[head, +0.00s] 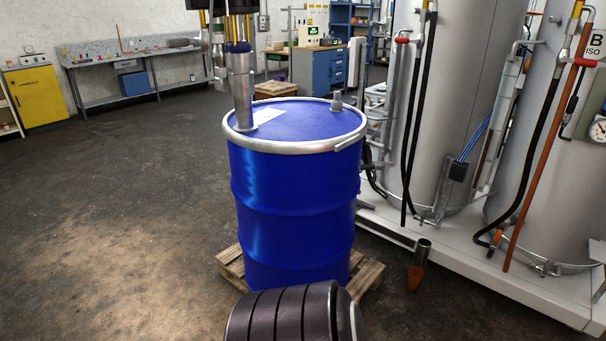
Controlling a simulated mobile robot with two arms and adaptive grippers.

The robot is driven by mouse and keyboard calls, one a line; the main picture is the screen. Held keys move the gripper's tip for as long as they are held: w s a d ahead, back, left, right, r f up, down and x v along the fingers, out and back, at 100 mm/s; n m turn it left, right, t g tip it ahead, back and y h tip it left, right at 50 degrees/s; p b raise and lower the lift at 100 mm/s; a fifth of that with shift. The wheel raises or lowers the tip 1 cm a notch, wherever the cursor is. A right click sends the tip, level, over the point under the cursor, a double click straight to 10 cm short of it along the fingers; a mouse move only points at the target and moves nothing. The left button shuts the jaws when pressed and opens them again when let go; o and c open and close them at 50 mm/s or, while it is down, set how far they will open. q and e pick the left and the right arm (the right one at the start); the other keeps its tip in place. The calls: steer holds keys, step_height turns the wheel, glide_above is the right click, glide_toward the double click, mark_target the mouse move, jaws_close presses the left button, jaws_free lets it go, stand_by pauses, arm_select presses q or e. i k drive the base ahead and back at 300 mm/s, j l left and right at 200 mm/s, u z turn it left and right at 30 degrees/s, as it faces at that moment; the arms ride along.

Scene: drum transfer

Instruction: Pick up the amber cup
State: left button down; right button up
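A small orange-amber tapered cup (415,279) shows low at the right, beside the drum's pallet. The cup seems to be near floor level and stands apart from the drum. Neither of my grippers can be made out in the head view, and nothing is seen holding the cup.
A blue drum (295,205) stands on a wooden pallet (366,274). A metal tube (241,95) stands on its lid. Tall grey tanks (462,100) with hoses stand on a white base (530,290) at the right. The floor at the left (110,220) is clear.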

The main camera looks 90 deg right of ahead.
mark_target(415, 275)
steer(key=z, duration=3.7)
steer(key=u, duration=0.35)
steer(key=i+l+u, duration=0.5)
steer(key=l, duration=0.3)
steer(key=i+l+u, duration=0.25)
steer(key=l, duration=0.25)
steer(key=i, duration=0.1)
